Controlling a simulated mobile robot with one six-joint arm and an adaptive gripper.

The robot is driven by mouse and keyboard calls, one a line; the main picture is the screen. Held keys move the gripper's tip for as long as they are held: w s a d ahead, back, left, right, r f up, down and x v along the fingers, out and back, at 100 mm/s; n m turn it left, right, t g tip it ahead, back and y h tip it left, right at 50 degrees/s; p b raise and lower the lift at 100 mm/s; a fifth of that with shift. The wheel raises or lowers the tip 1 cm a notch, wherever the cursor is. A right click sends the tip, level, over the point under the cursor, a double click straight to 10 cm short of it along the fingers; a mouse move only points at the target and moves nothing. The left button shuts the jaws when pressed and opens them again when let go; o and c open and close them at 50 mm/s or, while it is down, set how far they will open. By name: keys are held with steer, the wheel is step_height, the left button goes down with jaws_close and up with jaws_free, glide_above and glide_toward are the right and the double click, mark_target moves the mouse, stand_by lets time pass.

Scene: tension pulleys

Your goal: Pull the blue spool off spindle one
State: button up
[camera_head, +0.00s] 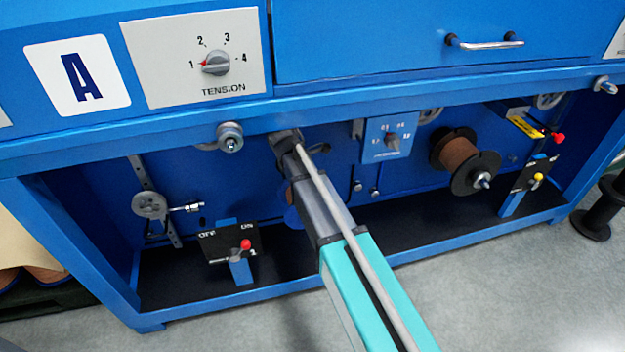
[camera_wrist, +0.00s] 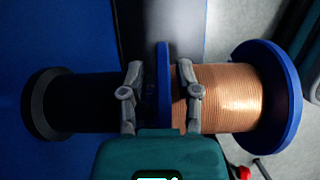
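In the wrist view the blue spool's outer flange (camera_wrist: 280,97) is at the right, with copper wire (camera_wrist: 235,97) wound beside it. Its inner blue flange (camera_wrist: 163,75) stands between the two fingers of my gripper (camera_wrist: 160,95). The fingers are spread, with a gap seen on each side of this flange; contact is not clear. A dark cylinder with a black flange (camera_wrist: 38,104) lies in line to the left. In the head view only a blue sliver of the spool (camera_head: 292,216) shows beside my arm. My arm hides the rest, and my gripper cannot be made out there.
A black spool with brown wire (camera_head: 459,157) sits in the right bay. Lever boxes with a red knob (camera_head: 245,244) and a yellow knob (camera_head: 538,178) stand near the front. The blue frame rail (camera_head: 165,135) runs above my arm. Grey floor (camera_head: 480,290) lies open in front.

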jaws_close()
steer(key=shift+w, duration=0.1)
steer(key=shift+s+d, duration=0.25)
steer(key=shift+s, duration=0.75)
steer(key=shift+s+d, duration=0.2)
steer(key=shift+s, duration=0.75)
stand_by(1.2)
steer(key=shift+d+r, duration=0.1)
stand_by(1.1)
steer(key=shift+s, duration=0.25)
steer(key=shift+s+d, duration=0.25)
steer(key=shift+s, duration=0.45)
steer(key=shift+s+d, duration=0.2)
steer(key=shift+s, duration=0.45)
steer(key=shift+s, duration=0.25)
stand_by(0.7)
steer(key=shift+s+d, duration=0.3)
steer(key=shift+s, duration=0.4)
